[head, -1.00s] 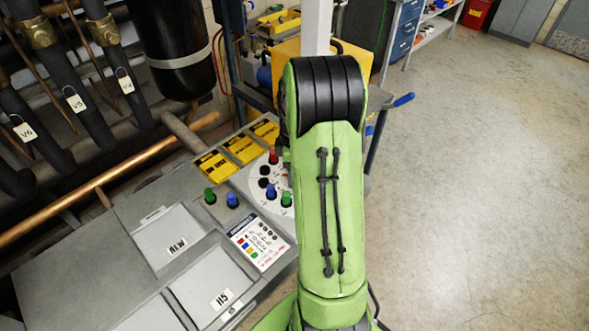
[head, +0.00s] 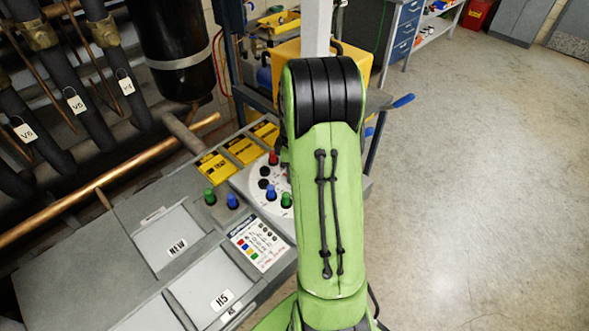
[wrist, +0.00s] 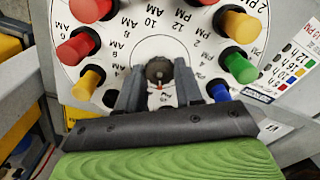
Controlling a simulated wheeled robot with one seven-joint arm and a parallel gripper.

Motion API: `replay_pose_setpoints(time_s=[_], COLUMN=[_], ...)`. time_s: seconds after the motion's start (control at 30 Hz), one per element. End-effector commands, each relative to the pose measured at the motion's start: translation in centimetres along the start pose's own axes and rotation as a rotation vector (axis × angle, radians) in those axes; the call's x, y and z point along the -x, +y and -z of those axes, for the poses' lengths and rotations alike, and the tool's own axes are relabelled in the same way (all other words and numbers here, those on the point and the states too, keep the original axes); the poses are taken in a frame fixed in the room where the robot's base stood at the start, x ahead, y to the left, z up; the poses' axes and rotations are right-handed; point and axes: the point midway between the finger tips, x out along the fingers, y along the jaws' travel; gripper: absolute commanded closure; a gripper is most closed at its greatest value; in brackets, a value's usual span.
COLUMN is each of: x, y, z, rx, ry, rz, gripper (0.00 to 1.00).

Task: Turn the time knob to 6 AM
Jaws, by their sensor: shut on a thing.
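The time knob (wrist: 158,70) is a small dark knob at the middle of a round white dial (wrist: 158,30) in the wrist view. My gripper (wrist: 158,88) is shut on it, with one dark finger on each side. A small red mark shows just below the knob, between the fingers. Hour labels with AM and PM ring the dial; several are upside down or slanted. The knob's exact pointing is hard to tell. In the head view the dial (head: 245,182) is partly hidden behind my green arm, and my gripper is hidden.
Coloured pegs ring the dial, including a red one (wrist: 75,48), a yellow one (wrist: 88,82), a green one (wrist: 240,67) and a blue one (wrist: 218,90), close to my fingers. A printed colour legend (head: 260,243) lies beside the dial. Open floor (head: 470,200) is at right.

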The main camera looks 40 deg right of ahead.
Motion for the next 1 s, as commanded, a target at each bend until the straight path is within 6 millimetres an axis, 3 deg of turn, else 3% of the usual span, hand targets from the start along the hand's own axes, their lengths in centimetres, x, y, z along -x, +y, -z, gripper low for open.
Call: replay_pose_setpoints(time_s=[1.0], x=[0.15], y=[0.15], z=[0.01], rx=[-0.944], ry=[0.003], rz=[-0.004], gripper=[0.95])
